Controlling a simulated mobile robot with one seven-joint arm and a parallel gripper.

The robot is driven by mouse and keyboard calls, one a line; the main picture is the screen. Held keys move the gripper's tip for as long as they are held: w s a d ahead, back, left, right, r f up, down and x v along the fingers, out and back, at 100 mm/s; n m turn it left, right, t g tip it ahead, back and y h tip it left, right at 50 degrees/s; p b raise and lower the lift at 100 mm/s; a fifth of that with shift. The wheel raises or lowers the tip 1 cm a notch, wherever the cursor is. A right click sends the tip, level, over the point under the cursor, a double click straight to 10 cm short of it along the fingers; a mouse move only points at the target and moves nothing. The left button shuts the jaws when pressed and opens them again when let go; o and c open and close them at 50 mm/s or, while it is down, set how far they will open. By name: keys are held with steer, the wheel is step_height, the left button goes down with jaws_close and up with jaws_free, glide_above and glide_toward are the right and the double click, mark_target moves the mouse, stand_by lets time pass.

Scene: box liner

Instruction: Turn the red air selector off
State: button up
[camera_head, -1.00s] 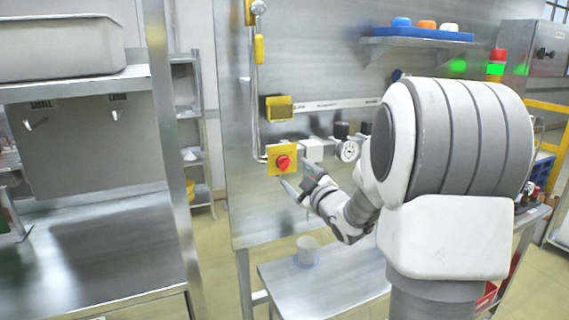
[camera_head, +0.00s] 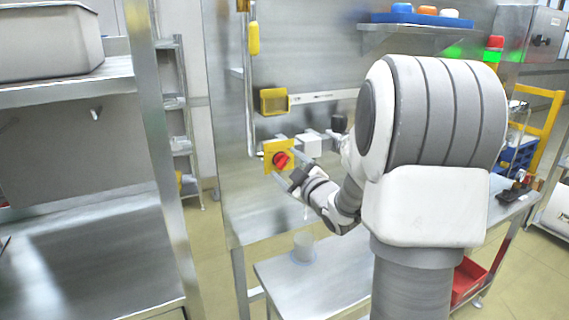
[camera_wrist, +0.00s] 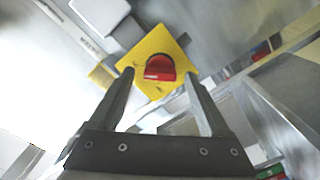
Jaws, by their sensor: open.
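The red air selector (camera_head: 281,160) is a red knob on a yellow square plate (camera_head: 270,150) on the upright metal panel. In the wrist view the red knob (camera_wrist: 159,68) lies ahead, between and just beyond my two fingertips, with the yellow plate (camera_wrist: 150,45) around it. My gripper (camera_head: 284,172) is close to the knob, at its lower right in the head view. In the wrist view my gripper (camera_wrist: 160,77) is open, with one finger on each side of the knob. I cannot tell whether either finger touches it.
A yellow box (camera_head: 273,101) sits above the selector and a white block (camera_head: 312,146) to its right. A metal table (camera_head: 275,270) below holds a clear cup (camera_head: 304,246). A shelf (camera_head: 425,29) with a blue tray is at the upper right. A red bin (camera_head: 467,278) stands lower right.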

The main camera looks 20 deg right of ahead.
jaws_close()
stand_by(0.5)
steer(key=shift+f+b, duration=0.1)
steer(key=shift+b, duration=0.6)
steer(key=n+b, duration=0.1)
steer(key=b, duration=0.1)
steer(key=n+b, duration=0.1)
steer(key=b, duration=0.2)
steer(key=shift+f+n, duration=0.25)
steer(key=shift+n, duration=0.15)
steer(key=n+b, duration=0.5)
steer(key=b, duration=0.3)
steer(key=shift+a+b, duration=0.1)
steer(key=shift+b, duration=0.3)
steer(key=n+b, duration=0.4)
steer(key=b, duration=0.1)
steer(key=shift+n, duration=0.3)
steer(key=n+b, duration=0.5)
steer(key=shift+r, duration=0.25)
steer(key=shift+n, duration=0.4)
